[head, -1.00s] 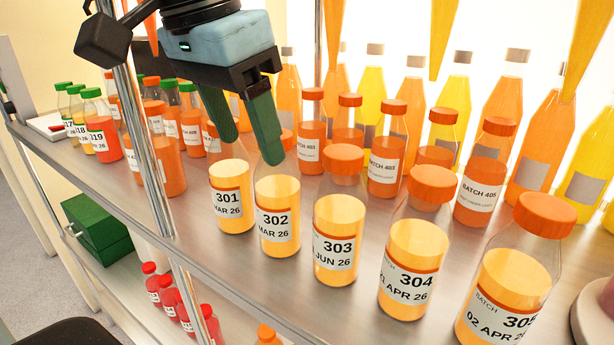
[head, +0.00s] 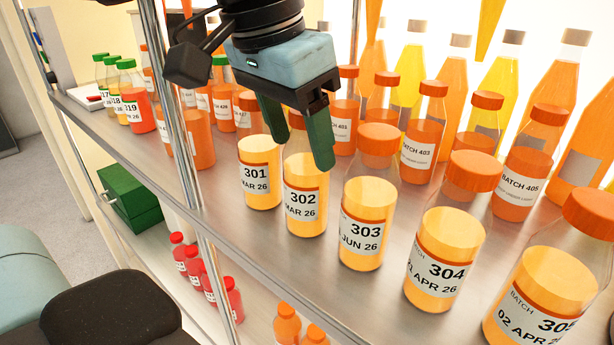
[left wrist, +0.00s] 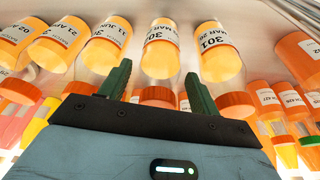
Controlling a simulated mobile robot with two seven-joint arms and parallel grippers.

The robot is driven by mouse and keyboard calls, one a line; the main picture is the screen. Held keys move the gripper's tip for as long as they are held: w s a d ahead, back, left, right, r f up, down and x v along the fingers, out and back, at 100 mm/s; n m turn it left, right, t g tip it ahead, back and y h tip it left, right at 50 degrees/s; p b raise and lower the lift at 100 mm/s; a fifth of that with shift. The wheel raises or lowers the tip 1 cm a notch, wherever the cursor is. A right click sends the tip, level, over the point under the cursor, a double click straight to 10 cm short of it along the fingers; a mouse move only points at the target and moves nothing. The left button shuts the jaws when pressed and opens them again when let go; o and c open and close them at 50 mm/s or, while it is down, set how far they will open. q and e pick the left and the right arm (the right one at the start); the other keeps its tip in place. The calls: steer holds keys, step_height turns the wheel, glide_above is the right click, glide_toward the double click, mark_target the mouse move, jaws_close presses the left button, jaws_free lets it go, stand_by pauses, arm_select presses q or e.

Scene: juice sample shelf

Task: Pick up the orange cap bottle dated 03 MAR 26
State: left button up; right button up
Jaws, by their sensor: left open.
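Two orange cap bottles in the front row have labels ending MAR 26: bottle 301 (head: 260,172) and bottle 302 (head: 304,194). The day on both labels is not readable. Both stand upright on the shelf. My left gripper (head: 297,130) is open, its green fingers pointing down on either side of bottle 302's cap and neck. In the left wrist view, bottle 302 (left wrist: 160,55) shows between the fingers and bottle 301 (left wrist: 218,60) is just to the right. I cannot tell whether the fingers touch bottle 302. My right gripper is not in view.
Bottle 303 (head: 367,225), bottle 304 (head: 444,260) and bottle 305 (head: 545,295) continue the front row to the right. More bottles, including BATCH 405 (head: 522,182), stand close behind. A metal post (head: 180,110) rises at the shelf's front left. A green box (head: 130,200) sits below.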

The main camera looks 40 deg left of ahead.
arm_select(q)
steer(key=shift+x, duration=1.5)
steer(key=shift+w, duration=0.1)
steer(key=shift+r, duration=0.1)
steer(key=shift+c, duration=0.2)
steer(key=c, duration=0.9)
steer(key=shift+r, duration=5)
